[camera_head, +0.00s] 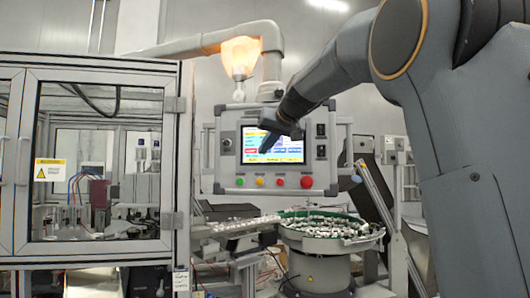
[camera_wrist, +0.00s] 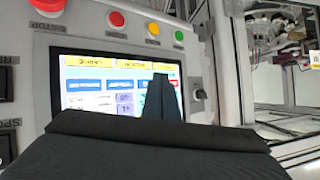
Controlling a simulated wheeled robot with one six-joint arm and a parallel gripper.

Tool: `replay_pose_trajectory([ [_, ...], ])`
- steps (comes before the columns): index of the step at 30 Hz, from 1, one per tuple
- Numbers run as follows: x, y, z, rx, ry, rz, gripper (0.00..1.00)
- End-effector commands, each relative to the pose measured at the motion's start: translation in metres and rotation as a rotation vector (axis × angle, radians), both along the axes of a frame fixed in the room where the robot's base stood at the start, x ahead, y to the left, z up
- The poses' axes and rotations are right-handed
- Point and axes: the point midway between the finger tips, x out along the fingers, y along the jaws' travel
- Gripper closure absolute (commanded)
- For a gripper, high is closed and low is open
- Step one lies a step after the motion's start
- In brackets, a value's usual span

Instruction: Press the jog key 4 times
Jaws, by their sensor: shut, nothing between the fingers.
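The control panel (camera_head: 228,165) hangs on a grey arm, and its lit touchscreen (camera_head: 250,150) shows rows of coloured keys. The screen also shows in the wrist view (camera_wrist: 85,72), turned round, with yellow, blue and white keys. The key labels are too small or blurred to read, so I cannot tell which one is the jog key. My gripper (camera_head: 264,149) is shut and empty, its tips in front of the screen. In the wrist view the dark fingers (camera_wrist: 160,80) cover part of the screen. I cannot tell whether the tips touch the glass.
Below the screen sit a red button (camera_head: 306,181) and several smaller coloured buttons. Black switches (camera_head: 321,151) are at the panel's right side. A glazed machine enclosure (camera_head: 172,255) stands at left. A green-rimmed bowl feeder (camera_head: 330,243) full of small parts stands below the panel.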

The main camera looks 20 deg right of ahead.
Motion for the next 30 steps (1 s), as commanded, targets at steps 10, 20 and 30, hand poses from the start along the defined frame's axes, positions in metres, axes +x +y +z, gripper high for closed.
replay_pose_trajectory([
  [10, 0.0070, -0.0038, 0.0003, 0.000, 0.000, 0.000, 1.00],
  [20, 0.0074, -0.0039, 0.0000, 0.000, 0.000, 0.000, 1.00],
  [30, 0.0106, -0.0055, 0.0000, 0.000, 0.000, 0.000, 1.00],
])
